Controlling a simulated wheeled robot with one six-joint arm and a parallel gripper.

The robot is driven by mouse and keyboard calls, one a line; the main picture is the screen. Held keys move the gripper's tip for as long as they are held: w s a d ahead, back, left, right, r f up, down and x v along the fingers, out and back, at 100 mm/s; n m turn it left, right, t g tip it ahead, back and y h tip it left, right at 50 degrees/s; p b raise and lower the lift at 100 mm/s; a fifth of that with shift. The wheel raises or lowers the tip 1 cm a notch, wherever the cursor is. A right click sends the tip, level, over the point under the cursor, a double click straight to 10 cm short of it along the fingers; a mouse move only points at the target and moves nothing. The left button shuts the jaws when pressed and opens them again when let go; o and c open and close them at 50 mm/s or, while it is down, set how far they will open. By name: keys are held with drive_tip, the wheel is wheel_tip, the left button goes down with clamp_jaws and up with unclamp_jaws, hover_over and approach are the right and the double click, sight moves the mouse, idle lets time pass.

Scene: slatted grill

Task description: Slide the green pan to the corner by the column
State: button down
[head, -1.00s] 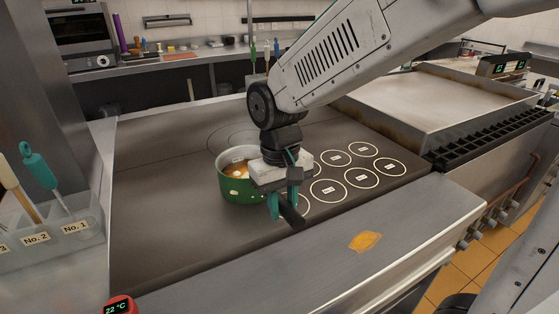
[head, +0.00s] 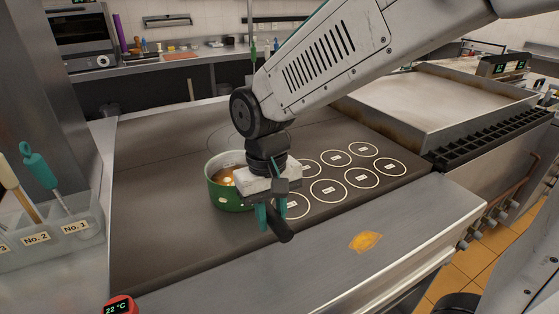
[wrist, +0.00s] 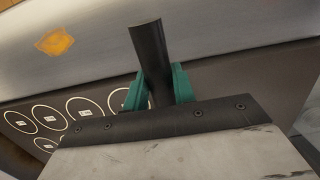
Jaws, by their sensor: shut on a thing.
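The green pan (head: 229,197) stands on the dark cooktop (head: 160,225) in the head view, with brownish contents inside. My gripper (head: 271,218) is at the pan's right front side, its teal fingers shut on the black handle (head: 285,232). In the wrist view the handle (wrist: 151,50) stands between the teal fingers of my gripper (wrist: 152,88). My gripper and wrist hide part of the pan's right side. The pan's body is out of the wrist view. The column (head: 45,80) rises at the upper left, beyond the cooktop's left edge.
Several white-ringed labelled circles (head: 328,190) mark the cooktop's right part. The cooktop left of the pan is clear. A holder with utensils (head: 60,232) stands at the left, and a red thermometer (head: 119,305) at the front left. An orange patch (head: 365,241) lies on the front ledge.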

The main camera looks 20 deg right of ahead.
drive_tip(key=s+a, duration=0.5)
drive_tip(key=a, duration=0.2)
drive_tip(key=shift+a, duration=0.25)
idle(0.6)
drive_tip(key=shift+a, duration=0.1)
drive_tip(key=shift+s+a, duration=0.65)
drive_tip(key=shift+a, duration=0.25)
drive_tip(key=shift+s+a, duration=0.6)
drive_tip(key=shift+a, duration=0.3)
drive_tip(key=c, duration=1.1)
unclamp_jaws()
drive_tip(key=shift+c, duration=0.2)
drive_tip(key=shift+o, duration=0.3)
drive_tip(key=shift+d, duration=0.1)
